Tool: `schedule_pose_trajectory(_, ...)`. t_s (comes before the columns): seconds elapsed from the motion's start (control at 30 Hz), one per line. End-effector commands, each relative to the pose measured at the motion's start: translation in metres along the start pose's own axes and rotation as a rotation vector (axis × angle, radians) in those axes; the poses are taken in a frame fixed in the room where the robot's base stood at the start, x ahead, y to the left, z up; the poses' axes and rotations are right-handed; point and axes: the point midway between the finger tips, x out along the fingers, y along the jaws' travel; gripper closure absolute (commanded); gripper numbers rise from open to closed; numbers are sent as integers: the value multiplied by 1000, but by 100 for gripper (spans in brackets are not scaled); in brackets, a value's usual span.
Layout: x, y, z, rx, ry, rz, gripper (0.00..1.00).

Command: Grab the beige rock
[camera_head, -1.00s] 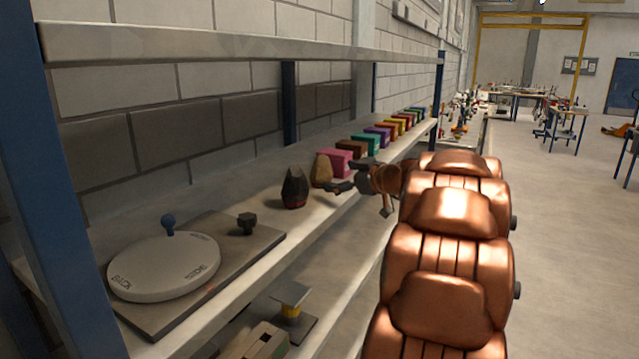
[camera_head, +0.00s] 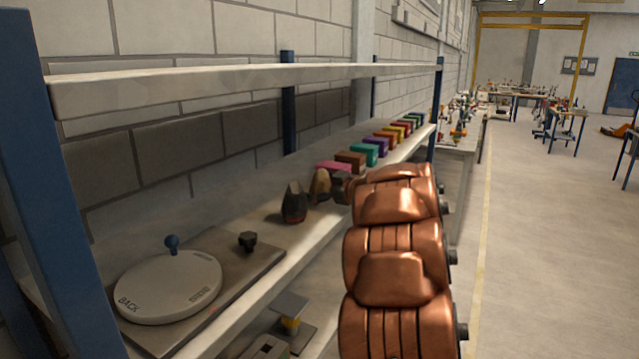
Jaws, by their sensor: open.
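The beige rock (camera_head: 320,184) stands on the shelf, just behind and right of a dark rock (camera_head: 294,203). My gripper (camera_head: 331,190) is at the beige rock's right side, with its dark fingers close to or around the rock's lower part. The fingers are partly hidden by the rock and my copper-coloured arm, and I cannot tell whether they touch it. The gripper is open.
A row of coloured blocks (camera_head: 371,150) runs along the shelf behind the rocks. A round grey plate (camera_head: 168,285) with a blue knob lies on a flat board at the front left. An upper shelf (camera_head: 200,84) hangs above. Open floor (camera_head: 540,240) lies to the right.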

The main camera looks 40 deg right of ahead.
Motion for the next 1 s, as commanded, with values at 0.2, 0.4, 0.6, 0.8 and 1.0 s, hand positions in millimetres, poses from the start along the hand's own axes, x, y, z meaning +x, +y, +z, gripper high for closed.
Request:
schedule_pose_trajectory(0.2, 1, 0, 0, 1, 0, 0, 7)
schedule_pose_trajectory(0.4, 1, -1, 0, 1, 1, -1, 28)
schedule_pose_trajectory(0.6, 1, -1, 0, 1, 1, -1, 49)
schedule_pose_trajectory(0.8, 1, -1, 0, 1, 1, -1, 70)
schedule_pose_trajectory(1.0, 1, -1, 0, 1, 2, -1, 78)
